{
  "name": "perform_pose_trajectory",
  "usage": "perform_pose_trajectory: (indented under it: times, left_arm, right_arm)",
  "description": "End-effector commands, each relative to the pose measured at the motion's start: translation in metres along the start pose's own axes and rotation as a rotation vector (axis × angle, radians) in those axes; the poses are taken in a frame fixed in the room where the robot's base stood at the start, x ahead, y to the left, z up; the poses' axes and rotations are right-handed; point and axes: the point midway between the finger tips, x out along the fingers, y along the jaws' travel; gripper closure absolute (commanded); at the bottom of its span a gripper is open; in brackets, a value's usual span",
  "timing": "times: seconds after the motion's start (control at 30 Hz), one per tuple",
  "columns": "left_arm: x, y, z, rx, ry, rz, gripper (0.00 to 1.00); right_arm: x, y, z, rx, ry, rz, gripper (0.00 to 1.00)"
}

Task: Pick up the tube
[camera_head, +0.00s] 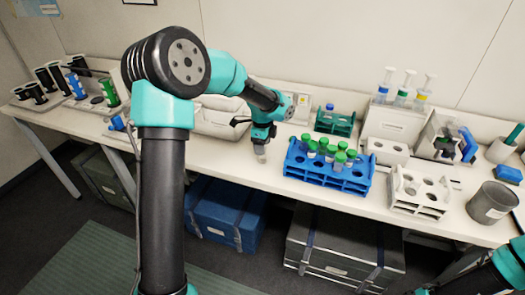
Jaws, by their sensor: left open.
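Several green-capped tubes (325,149) stand in the blue rack (350,181) near the front edge of the bench. My left gripper (261,156) points down just left of the blue rack, apart from it. It is open, with nothing visible in it. A blue-capped tube (329,107) stands in a green rack (335,123) behind the blue one. Only part of my right arm shows at the lower right corner; its gripper is out of view.
A white rack (418,193) and a grey cylindrical container (492,202) stand on the right of the bench (222,153). Pipette-like items (404,88) stand at the back. Bare bench lies left of the blue rack.

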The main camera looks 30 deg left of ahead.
Motion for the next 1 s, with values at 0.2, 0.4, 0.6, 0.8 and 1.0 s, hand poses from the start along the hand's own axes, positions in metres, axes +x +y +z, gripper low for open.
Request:
perform_pose_trajectory:
  times: [0.2,0.4,0.6,0.8,1.0]
  left_arm:
    - [-0.0002,0.0,0.0,0.0,0.0,0.0,0.51]
    - [-0.0002,-0.0001,0.0,0.0,0.0,0.0,0.7]
    - [-0.0002,0.0,0.0,0.0,0.0,0.0,0.89]
    - [-0.0002,0.0,0.0,0.0,0.0,0.0,0.93]
    - [-0.0039,-0.0003,0.0,-0.001,0.0,-0.001,0.93]
  right_arm:
    - [0.0,0.0,0.0,0.0,0.0,0.0,0.43]
    - [0.0,0.0,0.0,0.0,0.0,0.0,0.43]
    - [0.0,0.0,0.0,0.0,0.0,0.0,0.43]
    - [0.0,0.0,0.0,0.0,0.0,0.0,0.43]
    - [0.0,0.0,0.0,0.0,0.0,0.0,0.43]
